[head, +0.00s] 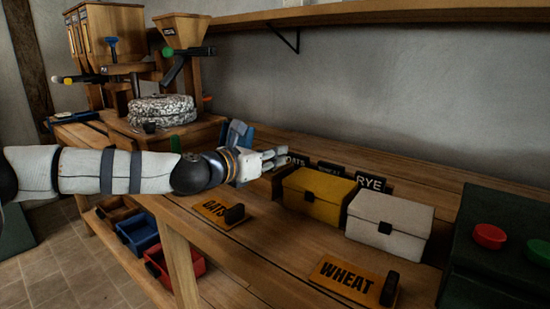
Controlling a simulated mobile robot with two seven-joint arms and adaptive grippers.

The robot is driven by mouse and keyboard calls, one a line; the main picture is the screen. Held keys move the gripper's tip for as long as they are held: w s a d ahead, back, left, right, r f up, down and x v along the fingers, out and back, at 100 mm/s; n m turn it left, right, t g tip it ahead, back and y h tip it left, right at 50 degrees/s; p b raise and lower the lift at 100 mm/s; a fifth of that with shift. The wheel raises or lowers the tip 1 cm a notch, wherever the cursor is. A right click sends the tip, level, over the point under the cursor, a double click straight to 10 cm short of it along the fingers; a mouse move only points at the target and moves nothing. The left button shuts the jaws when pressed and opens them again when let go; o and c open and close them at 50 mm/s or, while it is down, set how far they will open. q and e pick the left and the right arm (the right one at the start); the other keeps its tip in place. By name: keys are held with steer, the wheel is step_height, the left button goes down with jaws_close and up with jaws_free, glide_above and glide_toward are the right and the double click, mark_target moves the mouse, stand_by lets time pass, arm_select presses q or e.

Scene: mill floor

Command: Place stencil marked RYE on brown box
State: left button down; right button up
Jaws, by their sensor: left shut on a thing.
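My left gripper (274,160) reaches in from the left at the left end of the row of boxes. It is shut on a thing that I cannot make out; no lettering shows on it. A brown surface (281,181) shows just below the fingers, left of the yellow box; it may be the brown box, mostly hidden. I see no orange stencil marked RYE. A black sign reading RYE (371,184) stands behind the boxes. Orange stencils marked OATS (213,208) and WHEAT (343,281), each with a black knob, lie on the bench. My right gripper is out of view.
A yellow box (312,208) and a white box (388,236) stand closed on the bench. More black signs (331,169) stand behind. A dark green panel with red (489,236) and green buttons is at right. Millstones (162,109) are at back left. Bench between the stencils is clear.

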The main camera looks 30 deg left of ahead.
arm_select(q)
steer(key=shift+f, duration=0.15)
steer(key=c, duration=1.6)
jaws_free()
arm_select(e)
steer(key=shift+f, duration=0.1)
arm_select(q)
steer(key=shift+r, duration=0.5)
steer(key=s+a+r+p, duration=0.1)
steer(key=s+p, duration=0.3)
steer(key=s, duration=0.7)
steer(key=shift+s, duration=0.4)
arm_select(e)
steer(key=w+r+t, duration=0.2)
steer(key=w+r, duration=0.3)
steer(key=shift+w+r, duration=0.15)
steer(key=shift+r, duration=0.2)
arm_select(q)
steer(key=shift+r, duration=0.1)
